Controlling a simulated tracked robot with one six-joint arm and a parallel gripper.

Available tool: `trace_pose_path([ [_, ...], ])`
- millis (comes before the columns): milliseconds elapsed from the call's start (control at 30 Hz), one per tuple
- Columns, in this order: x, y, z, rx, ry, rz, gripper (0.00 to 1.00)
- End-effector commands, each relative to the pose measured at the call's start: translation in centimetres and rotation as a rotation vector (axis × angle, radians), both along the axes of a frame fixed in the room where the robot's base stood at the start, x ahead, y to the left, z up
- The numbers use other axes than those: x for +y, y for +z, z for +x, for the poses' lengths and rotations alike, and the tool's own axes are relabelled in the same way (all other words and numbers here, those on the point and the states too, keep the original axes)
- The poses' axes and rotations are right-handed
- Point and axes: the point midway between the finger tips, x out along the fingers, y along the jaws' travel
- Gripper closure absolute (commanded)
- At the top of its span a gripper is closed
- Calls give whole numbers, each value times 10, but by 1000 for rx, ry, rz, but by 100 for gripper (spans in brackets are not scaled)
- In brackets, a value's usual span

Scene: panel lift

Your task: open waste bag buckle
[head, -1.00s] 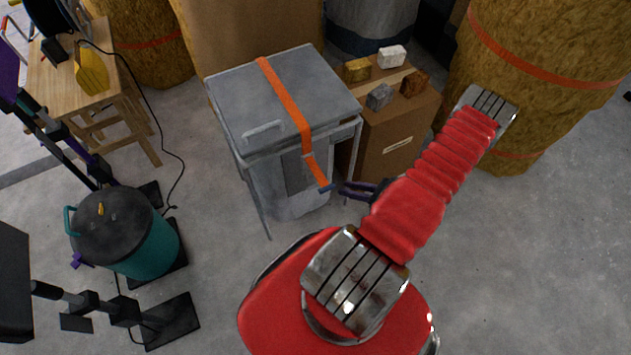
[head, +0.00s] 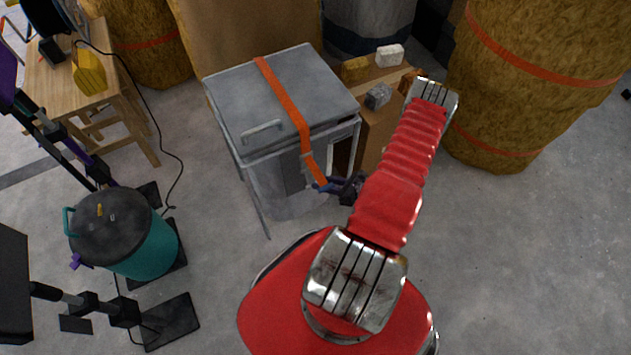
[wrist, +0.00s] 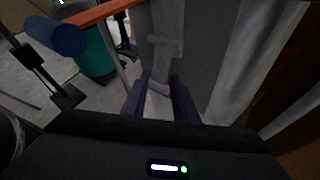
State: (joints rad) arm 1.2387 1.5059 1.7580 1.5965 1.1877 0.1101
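The grey waste bin (head: 270,110) stands ahead with its lid down. An orange strap (head: 283,97) runs over the lid, and an orange lever-like piece hangs from it at the front right (head: 316,172). The strap piece also shows at the top of the wrist view (wrist: 100,13). Its blue cylindrical end (wrist: 55,35) lies left of my fingers in that view, apart from them. My gripper (head: 333,185) is at the bin's front right, close to that end. In the wrist view its purple fingers (wrist: 159,92) are apart, with a grey upright fitting (wrist: 163,50) on the bin beyond the gap.
A cardboard box (head: 372,128) with several small blocks stands right of the bin, partly behind my arm. A teal drum (head: 150,245) and black stands are at left, near a wooden table (head: 120,75). Floor at right is clear.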

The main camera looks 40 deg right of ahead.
Motion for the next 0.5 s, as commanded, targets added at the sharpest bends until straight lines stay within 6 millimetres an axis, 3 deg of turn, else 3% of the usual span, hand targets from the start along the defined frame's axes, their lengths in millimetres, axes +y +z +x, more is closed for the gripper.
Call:
trace_pose_path([
  [200,8,-9,21,-1,2,0,74],
  [500,11,-12,28,-1,0,0,74],
])
